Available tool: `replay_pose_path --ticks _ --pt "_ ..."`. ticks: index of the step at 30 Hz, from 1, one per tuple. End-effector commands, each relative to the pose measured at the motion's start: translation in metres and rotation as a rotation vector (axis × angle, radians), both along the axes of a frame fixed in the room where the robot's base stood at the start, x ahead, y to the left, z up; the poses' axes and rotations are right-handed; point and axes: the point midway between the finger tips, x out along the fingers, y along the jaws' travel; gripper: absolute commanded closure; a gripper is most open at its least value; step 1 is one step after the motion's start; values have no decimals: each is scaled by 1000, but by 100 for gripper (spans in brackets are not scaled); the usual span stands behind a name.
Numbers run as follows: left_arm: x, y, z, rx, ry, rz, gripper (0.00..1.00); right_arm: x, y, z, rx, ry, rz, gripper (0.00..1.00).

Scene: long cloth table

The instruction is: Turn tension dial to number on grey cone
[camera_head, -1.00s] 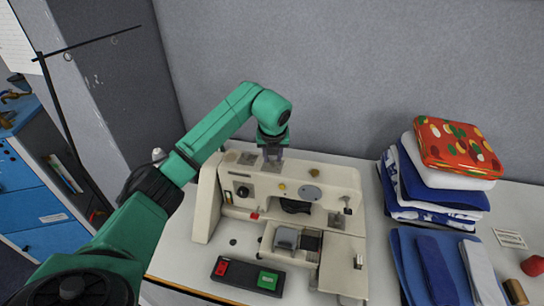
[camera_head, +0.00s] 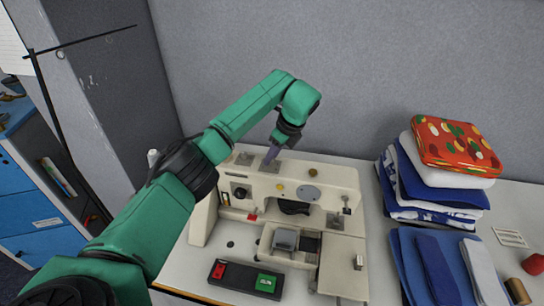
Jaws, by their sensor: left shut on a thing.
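The cream sewing machine (camera_head: 330,183) stands on the table in the middle of the camera_head view. My left gripper (camera_head: 269,156) reaches down to its top from above, with its wrist tilted up to the right. Its grey fingers are shut on the tension dial, which they hide; I cannot read any number there. A white, cone-like top (camera_head: 153,157) shows just behind my left arm, mostly hidden. I cannot make out a grey cone or its number. My right gripper is not in view.
A black pedal box with red and green buttons (camera_head: 245,280) lies in front of the machine. Folded cloths (camera_head: 440,185) with a red patterned piece on top are stacked to the right. Blue and white cloths (camera_head: 432,268) and a brown spool (camera_head: 517,291) lie nearer. A grey wall stands behind.

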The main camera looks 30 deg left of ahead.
Motion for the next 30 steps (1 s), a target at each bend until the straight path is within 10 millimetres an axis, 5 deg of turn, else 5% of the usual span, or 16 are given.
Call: replay_pose_path --ticks 15,30 --pt "6 -1 1 -3 -3 397 100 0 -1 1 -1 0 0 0" --pt "5 0 1 0 -5 506 100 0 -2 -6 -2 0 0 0"
